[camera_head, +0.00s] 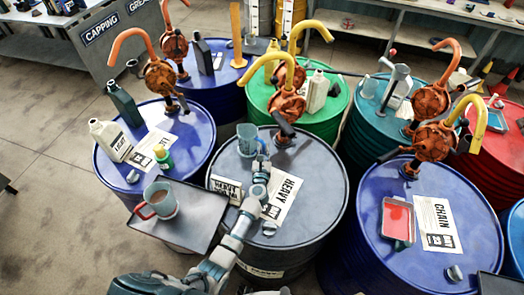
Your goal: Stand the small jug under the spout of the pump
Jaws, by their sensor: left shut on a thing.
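A small grey-teal jug (246,138) is at the far part of the grey drum top marked HEAVY (230,158). My left gripper (261,160) is shut on the jug, reaching it from the near side. The rusty orange pump (287,105) stands on this drum, right of and behind the jug. Its yellow spout (272,58) curves over to the left, and its end hangs above the jug in the picture. I cannot tell whether the jug touches the drum top. My right gripper is not in view.
A dark tray (205,215) holding a mug (160,200) sits left of my arm. Blue drums with bottles, labels and pumps stand left and right. Green, teal and red drums are behind. A red tray (397,220) lies on the right blue drum.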

